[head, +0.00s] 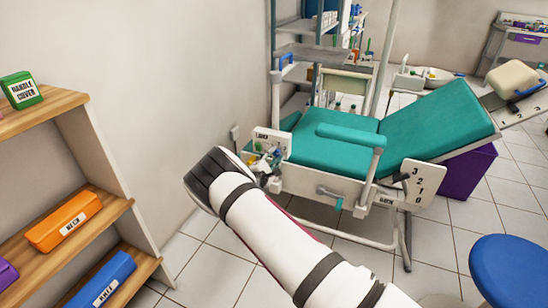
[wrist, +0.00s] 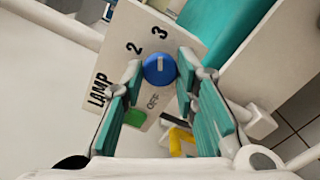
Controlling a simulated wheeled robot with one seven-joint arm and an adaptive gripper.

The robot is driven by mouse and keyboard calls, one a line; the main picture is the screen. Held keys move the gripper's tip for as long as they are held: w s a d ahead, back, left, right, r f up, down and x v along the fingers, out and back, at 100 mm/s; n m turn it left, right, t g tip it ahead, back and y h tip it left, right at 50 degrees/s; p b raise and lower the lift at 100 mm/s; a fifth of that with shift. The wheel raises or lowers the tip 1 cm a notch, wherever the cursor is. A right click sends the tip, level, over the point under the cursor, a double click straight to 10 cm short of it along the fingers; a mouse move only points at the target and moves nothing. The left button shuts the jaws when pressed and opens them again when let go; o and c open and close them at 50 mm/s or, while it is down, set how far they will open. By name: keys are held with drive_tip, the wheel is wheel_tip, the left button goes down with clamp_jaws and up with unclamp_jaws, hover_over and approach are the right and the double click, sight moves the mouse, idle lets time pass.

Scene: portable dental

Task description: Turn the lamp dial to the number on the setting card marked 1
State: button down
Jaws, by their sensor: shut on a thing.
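The lamp panel (wrist: 180,32) is a pale plate marked LAMP, 2, 3 and OFF in the wrist view; no 1 shows on it. Its blue dial (wrist: 160,68) has a short white pointer line, which appears to point up toward the 3. My gripper (wrist: 158,80) has its teal-padded fingers on either side of the dial and is shut on it. In the head view the panel (head: 268,136) stands at the left end of the dental chair, and my gripper (head: 264,164) is small in front of it. I cannot make out a setting card marked 1.
A green button or block (wrist: 134,117) and a yellow piece (wrist: 182,142) lie close to my fingers. The teal chair (head: 340,150) carries a plate marked 3, 2, 1, 0 (head: 420,186). A wooden shelf (head: 100,218) stands at left, a blue stool (head: 510,265) at right.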

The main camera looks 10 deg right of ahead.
drive_tip(key=c, duration=1.3)
unclamp_jaws()
drive_tip(key=v, duration=1.2)
